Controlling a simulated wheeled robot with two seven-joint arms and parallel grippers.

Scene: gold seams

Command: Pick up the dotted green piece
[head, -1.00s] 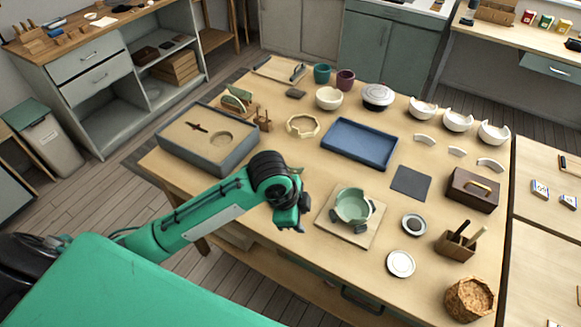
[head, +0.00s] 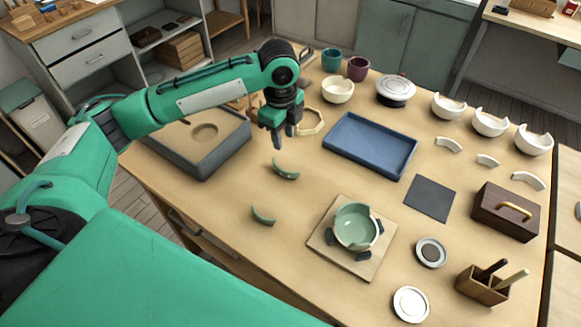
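Two curved green pieces lie apart on the wooden table in the head view. One piece (head: 286,169) is just below my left gripper and seems to carry small marks. The other piece (head: 263,215) lies nearer me; I cannot make out its pattern. A green bowl (head: 352,232) with a broken rim stands on a square board (head: 325,243) to the right, with dark blocks around it. My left gripper (head: 284,140) points down above the first piece, with its fingers apart and nothing visible between them. My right gripper is not in view.
A blue tray (head: 370,146) lies right of the gripper. A grey sand-filled box (head: 203,164) is to the left, partly behind my arm. Table around the green pieces is clear.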

